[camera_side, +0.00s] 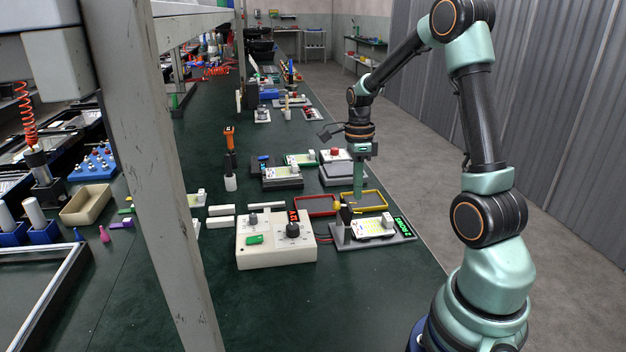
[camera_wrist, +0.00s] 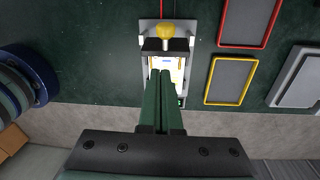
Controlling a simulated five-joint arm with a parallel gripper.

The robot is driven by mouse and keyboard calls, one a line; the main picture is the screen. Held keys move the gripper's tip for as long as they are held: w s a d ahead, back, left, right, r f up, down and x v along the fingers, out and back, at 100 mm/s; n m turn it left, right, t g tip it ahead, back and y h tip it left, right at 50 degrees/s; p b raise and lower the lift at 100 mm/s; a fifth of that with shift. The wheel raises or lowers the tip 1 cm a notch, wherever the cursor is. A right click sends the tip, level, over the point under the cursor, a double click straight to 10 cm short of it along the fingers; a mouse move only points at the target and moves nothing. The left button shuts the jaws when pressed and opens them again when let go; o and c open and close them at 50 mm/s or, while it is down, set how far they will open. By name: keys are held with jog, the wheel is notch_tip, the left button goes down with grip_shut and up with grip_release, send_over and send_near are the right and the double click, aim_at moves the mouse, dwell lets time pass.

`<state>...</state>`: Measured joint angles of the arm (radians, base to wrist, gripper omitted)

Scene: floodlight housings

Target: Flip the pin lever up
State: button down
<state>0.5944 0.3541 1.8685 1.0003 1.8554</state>
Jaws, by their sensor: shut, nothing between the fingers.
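The pin lever (camera_side: 346,214) is a short black piece with a yellow knob, at the left end of a grey fixture (camera_side: 405,235) in the side view. In the wrist view its yellow knob (camera_wrist: 165,30) is at the top centre. A white board (camera_side: 370,229) lies on the fixture, with a pale block and a lit green display on its right. My gripper (camera_side: 358,198) points down with green fingers shut and empty, near the lever and fixture. In the wrist view the gripper (camera_wrist: 165,73) covers part of the board, below the knob. I cannot tell any contact.
A red frame (camera_side: 315,205) and a yellow frame (camera_side: 372,200) lie behind the fixture. Several other fixtures stand farther back. The green bench is clear in front.

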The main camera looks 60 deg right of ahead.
jog(key=w+a+r, duration=0.4)
jog(key=w+a, duration=0.1)
jog(key=shift+w, duration=0.3)
jog(key=shift+r, duration=0.1)
dwell(0.3)
jog(key=s+a+r+n+t, duration=0.3)
jog(key=a+n, duration=0.5)
jog(key=n, duration=0.6)
jog(key=s+a+r+n+t, duration=0.3)
jog(key=s+a+r+n, duration=0.2)
jog(key=n, duration=0.9)
jog(key=s+a, duration=0.1)
jog(key=a, duration=0.2)
jog(key=shift+s+a+r+h, duration=0.15)
jog(key=shift+a+r+h, duration=0.15)
jog(key=shift+a+r, duration=0.1)
